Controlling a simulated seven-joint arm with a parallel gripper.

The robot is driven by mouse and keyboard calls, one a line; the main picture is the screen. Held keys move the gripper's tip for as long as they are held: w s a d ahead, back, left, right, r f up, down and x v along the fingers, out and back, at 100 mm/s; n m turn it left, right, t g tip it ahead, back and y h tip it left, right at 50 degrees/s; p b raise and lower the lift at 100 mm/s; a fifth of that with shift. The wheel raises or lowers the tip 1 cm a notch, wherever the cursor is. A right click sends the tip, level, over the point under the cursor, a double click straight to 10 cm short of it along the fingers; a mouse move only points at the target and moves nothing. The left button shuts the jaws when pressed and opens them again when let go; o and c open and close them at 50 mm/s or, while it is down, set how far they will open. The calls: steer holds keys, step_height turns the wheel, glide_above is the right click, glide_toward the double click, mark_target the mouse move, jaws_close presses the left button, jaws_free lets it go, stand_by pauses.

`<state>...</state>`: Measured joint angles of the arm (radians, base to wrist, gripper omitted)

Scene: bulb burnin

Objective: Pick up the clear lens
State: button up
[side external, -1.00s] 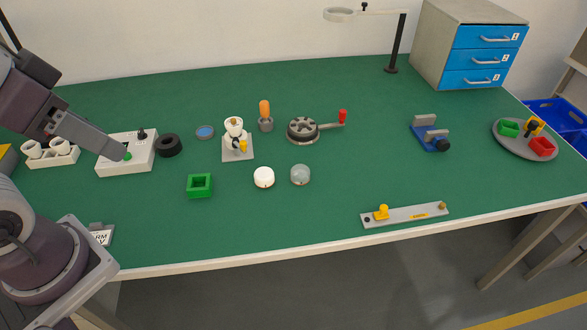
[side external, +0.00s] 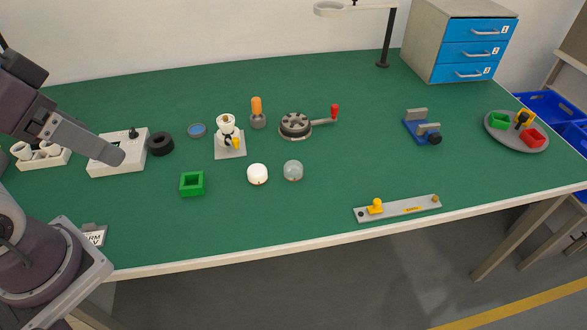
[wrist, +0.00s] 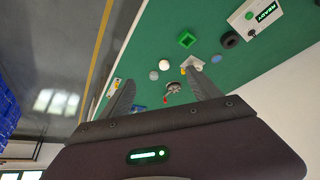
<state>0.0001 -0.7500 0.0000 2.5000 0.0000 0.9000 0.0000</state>
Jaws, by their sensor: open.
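The clear lens is a see-through grey dome (side external: 293,171) on the green table in the side external view, just right of a white dome (side external: 257,174). In the wrist view the clear lens (wrist: 154,75) is small and far off, beside the white dome (wrist: 165,65). My gripper (side external: 120,157) is at the left in the side view, in front of the white control box and well away from the lens. In the wrist view my gripper (wrist: 160,72) has its two fingers spread, with nothing between them up close.
A grey strip (side external: 398,208) lies near the front edge. A control box (side external: 116,155) is behind my gripper.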

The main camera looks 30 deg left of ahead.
steer(key=w+d+r+n+g+h, duration=0.1)
steer(key=w+r+n, duration=0.2)
steer(key=w, duration=0.5)
steer(key=n+g+y, duration=0.2)
steer(key=n+g, duration=0.2)
steer(key=n, duration=0.6)
glide_above(294, 166)
steer(key=s, duration=0.1)
step_height(294, 166, down, 22)
steer(key=shift+n, duration=0.3)
steer(key=f, duration=0.2)
steer(key=w+d+f, duration=0.1)
steer(key=f, duration=0.3)
steer(key=shift+w+d+f, duration=0.15)
steer(key=shift+d+f, duration=0.05)
steer(key=shift+f, duration=0.05)
steer(key=f, duration=0.2)
steer(key=a+f, duration=0.1)
steer(key=f, duration=0.2)
steer(key=shift+s+a+f, duration=0.15)
steer(key=shift+s, duration=0.05)
steer(key=shift+f, duration=0.5)
steer(key=c, duration=1.4)
step_height(294, 166, up, 15)
steer(key=shift+f, duration=0.15)
